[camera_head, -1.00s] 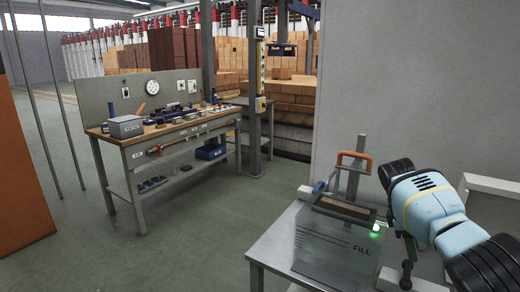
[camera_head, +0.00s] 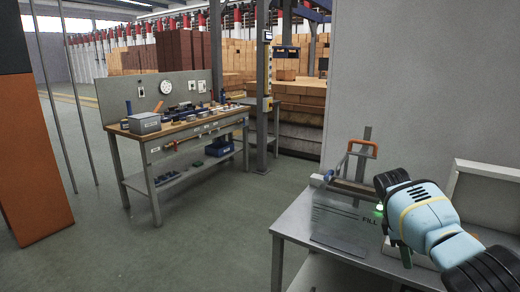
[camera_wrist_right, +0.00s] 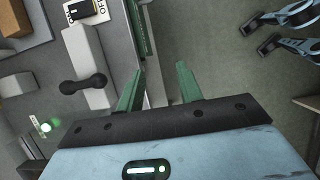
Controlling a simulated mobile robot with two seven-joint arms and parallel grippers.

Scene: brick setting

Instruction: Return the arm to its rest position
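My right gripper (camera_wrist_right: 158,86) is open in the right wrist view, its two green fingers apart with nothing between them. In the head view my light-blue right arm hangs at the lower right, beside the clear panel marked FILL (camera_head: 340,226) on a grey table. Its fingers are mostly hidden there, with a green part showing below the wrist. My left gripper is not clearly seen in either view.
The grey table (camera_head: 296,222) carries a fixture with an orange handle (camera_head: 362,146) close to my right arm. A white box (camera_head: 486,206) stands at the right. A workbench (camera_head: 185,133) with tools is at the left. Open floor (camera_head: 215,235) lies between them.

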